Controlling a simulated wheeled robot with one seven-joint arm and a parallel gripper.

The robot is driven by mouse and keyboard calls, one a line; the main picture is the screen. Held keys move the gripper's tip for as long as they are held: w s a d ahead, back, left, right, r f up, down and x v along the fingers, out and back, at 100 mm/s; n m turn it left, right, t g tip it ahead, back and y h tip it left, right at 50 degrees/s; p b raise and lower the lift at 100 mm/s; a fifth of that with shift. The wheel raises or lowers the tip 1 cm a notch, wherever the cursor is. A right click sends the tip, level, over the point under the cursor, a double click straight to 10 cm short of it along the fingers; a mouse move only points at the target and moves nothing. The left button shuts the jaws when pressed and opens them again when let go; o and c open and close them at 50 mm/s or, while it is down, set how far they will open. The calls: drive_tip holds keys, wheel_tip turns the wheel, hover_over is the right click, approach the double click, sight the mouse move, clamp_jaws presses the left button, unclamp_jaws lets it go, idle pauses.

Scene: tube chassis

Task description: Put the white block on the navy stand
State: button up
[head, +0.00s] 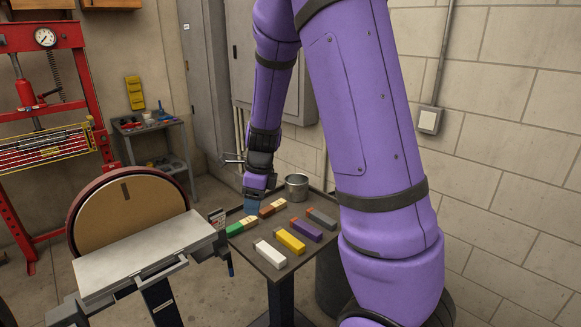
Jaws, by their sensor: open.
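The white block (270,254) lies near the front edge of a small dark table (276,275). My gripper (252,208) is over the back left part of this table, pointing down, close to an orange-brown block and apart from the white block. It is small in the view but looks open, with nothing visible held in it. I cannot clearly make out a navy stand. A bluish shape shows at my gripper's tip, but I cannot tell whether it is part of the gripper or a separate thing.
On the table lie yellow (290,241), purple (306,230), grey (322,218), green (241,227) and orange-brown (273,208) blocks. A metal bucket (297,187) stands at the back. A disc sander (135,220) is close on the left. My arm hides the right side.

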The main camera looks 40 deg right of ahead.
drive_tip(key=s+a+r+n+t, duration=0.2)
drive_tip(key=s+a+r+n, duration=0.2)
drive_tip(key=s+r+n, duration=0.6)
drive_tip(key=s+a+r+n+t+h, duration=0.1)
drive_tip(key=s+a+r+n, duration=0.3)
drive_tip(key=s+r+n, duration=0.7)
drive_tip(key=s+n+t, duration=0.1)
drive_tip(key=s+n, duration=0.1)
drive_tip(key=n, duration=0.4)
drive_tip(key=shift+s+r+n+h, duration=0.15)
drive_tip(key=shift+r+n+h, duration=0.1)
drive_tip(key=shift+n+h, duration=0.05)
